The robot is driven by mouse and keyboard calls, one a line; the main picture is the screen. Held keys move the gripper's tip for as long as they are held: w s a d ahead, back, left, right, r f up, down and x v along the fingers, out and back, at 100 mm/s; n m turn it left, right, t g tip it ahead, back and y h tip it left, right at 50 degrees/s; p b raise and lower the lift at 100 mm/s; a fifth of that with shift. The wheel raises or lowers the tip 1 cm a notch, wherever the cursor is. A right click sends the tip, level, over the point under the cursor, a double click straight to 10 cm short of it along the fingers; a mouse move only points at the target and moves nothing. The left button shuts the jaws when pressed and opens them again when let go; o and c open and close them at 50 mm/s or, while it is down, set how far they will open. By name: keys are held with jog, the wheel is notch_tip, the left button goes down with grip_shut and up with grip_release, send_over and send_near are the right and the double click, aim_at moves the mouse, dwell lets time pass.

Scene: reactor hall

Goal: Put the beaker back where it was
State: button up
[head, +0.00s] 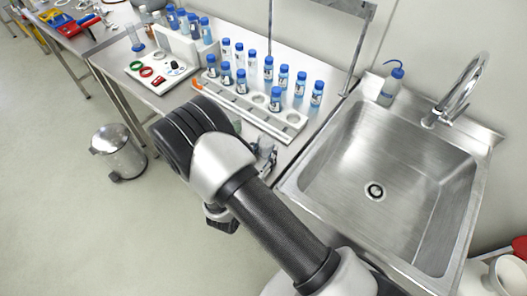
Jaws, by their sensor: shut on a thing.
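My gripper (265,158) shows only as small grey parts just past my dark wrist, over the front part of the steel bench (130,98) near the sink. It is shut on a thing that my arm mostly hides. I cannot make out that thing's shape or whether it touches the bench. I see no beaker clearly in this view. A clear glass cylinder (134,40) stands at the far left part of the bench, well away from my gripper.
A white rack (290,128) with several blue-capped bottles stands behind my gripper. A white device (157,72) with red and green rings is left of it. The steel sink (400,185) with faucet (462,88) and wash bottle (391,84) is right. A bin (118,152) stands on the floor.

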jog(key=o, duration=1.1)
jog(key=shift+s+a+r+p, duration=0.1)
jog(key=shift+s+r+p, duration=0.1)
jog(key=shift+p, duration=0.1)
jog(key=p+v, duration=0.1)
jog(key=v, duration=1.1)
jog(key=s+d+r+m+g+h, duration=0.2)
jog(key=d+r+m+g, duration=0.4)
jog(key=d+r+m, duration=0.25)
jog(key=s+d+r+m+g+h, duration=0.2)
jog(key=d+r+m+g, duration=0.4)
jog(key=d+r+m, duration=0.3)
jog(key=s+r+m+y, duration=0.3)
jog(key=m, duration=0.1)
jog(key=s+d+r+m+t+y, duration=0.1)
jog(key=s+r+m+y, duration=0.2)
jog(key=r+m+y, duration=0.1)
jog(key=s+r+m+t+y, duration=0.1)
jog(key=s+r+m+y, duration=0.2)
jog(key=s+m, duration=0.1)
jog(key=shift+d+r+m+y, duration=0.2)
jog(key=shift+r+m+y, duration=0.1)
jog(key=shift+m, duration=0.55)
